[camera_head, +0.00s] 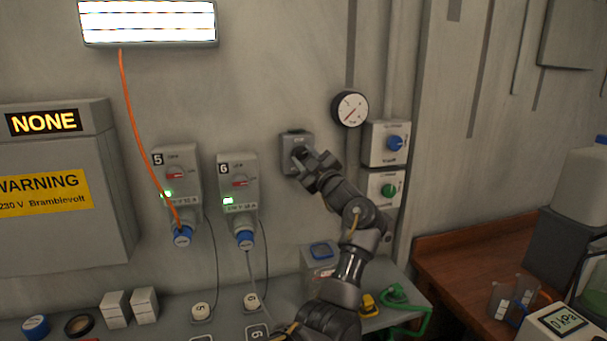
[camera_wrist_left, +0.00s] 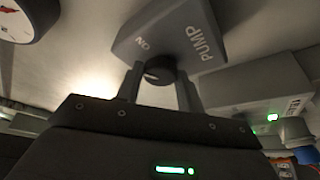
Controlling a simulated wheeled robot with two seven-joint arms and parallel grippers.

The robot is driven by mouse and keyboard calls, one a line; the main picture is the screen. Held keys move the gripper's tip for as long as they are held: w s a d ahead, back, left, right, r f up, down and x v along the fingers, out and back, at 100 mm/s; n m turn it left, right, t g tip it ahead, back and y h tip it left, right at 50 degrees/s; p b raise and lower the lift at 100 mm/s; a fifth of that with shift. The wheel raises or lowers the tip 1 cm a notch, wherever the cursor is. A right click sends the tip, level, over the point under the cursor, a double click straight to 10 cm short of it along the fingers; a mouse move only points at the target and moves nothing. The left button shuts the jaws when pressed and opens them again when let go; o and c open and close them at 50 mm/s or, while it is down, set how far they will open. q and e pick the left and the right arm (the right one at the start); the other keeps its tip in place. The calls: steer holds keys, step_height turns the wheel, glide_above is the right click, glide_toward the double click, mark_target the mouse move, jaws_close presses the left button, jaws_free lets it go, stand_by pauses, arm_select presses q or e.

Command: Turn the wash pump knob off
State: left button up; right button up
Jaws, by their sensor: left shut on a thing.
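The wash pump switch is a small grey box (camera_head: 291,139) on the wall, left of the round gauge. In the left wrist view the same box (camera_wrist_left: 175,30) shows the words PUMP and ON. Its dark round knob (camera_wrist_left: 159,70) sits between my left gripper's fingers (camera_wrist_left: 158,82). My left gripper (camera_head: 303,157) is shut on the knob, and in the head view it hides the knob and part of the box. The knob's exact pointing direction is hard to read. My right gripper is not in view.
A round gauge (camera_head: 349,108) and boxes with a blue knob (camera_head: 395,143) and a green knob (camera_head: 389,190) are close right of the switch. Socket units 5 (camera_head: 177,173) and 6 (camera_head: 238,182), with cables, are to the left. A bench with small items runs below.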

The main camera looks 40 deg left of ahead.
arm_select(q)
steer(key=n+g+b, duration=0.1)
steer(key=n+b, duration=0.2)
steer(key=shift+w+d+f+n+g+h, duration=0.1)
steer(key=shift+n+g+h, duration=0.2)
steer(key=shift+g, duration=0.1)
steer(key=shift+n+b, duration=0.55)
steer(key=shift+n, duration=0.35)
steer(key=shift+r+n+g+h+b, duration=0.25)
steer(key=shift+n+g+h+b, duration=0.25)
steer(key=shift+n, duration=0.5)
steer(key=n, duration=0.2)
steer(key=shift+r+n+g+h, duration=0.15)
steer(key=shift+n+g+h, duration=0.15)
steer(key=shift+h, duration=0.1)
steer(key=shift+n+h, duration=0.5)
steer(key=shift+n, duration=0.8)
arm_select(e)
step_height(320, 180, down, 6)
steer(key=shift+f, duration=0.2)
arm_select(q)
steer(key=o, duration=1)
